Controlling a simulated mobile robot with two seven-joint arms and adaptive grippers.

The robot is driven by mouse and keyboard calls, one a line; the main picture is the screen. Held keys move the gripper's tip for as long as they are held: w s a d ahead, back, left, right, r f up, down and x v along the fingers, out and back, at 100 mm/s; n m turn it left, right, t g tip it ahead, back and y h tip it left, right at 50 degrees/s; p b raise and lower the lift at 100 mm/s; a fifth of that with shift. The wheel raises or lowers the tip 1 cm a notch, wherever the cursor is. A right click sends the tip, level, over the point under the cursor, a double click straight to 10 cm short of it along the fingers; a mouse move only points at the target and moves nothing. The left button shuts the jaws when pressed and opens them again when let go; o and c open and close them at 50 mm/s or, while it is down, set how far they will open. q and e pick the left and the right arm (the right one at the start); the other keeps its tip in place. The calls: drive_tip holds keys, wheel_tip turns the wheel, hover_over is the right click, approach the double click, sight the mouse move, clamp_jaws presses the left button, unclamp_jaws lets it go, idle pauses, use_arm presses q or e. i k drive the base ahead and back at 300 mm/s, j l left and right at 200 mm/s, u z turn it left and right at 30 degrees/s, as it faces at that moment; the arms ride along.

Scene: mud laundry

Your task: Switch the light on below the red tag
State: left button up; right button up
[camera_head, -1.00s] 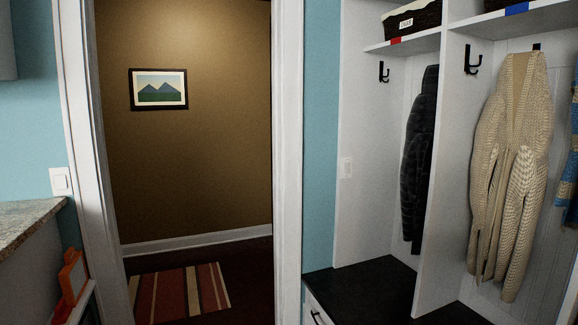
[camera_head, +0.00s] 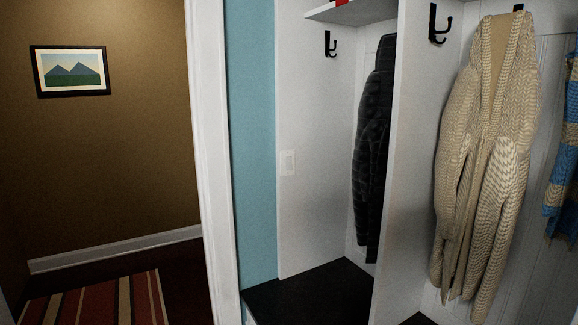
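Whether the switch is on or off cannot be told. Neither of my grippers is in view.
A black jacket (camera_head: 374,150) hangs in the left cubby, and a beige cardigan (camera_head: 487,160) hangs right of the white divider (camera_head: 402,170). A dark bench (camera_head: 310,292) runs below. A doorway on the left opens to a striped rug (camera_head: 95,300).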

sight(288, 160)
drive_tip(key=i+j, duration=1.6)
drive_tip(key=i, duration=0.15)
drive_tip(key=z, duration=1.85)
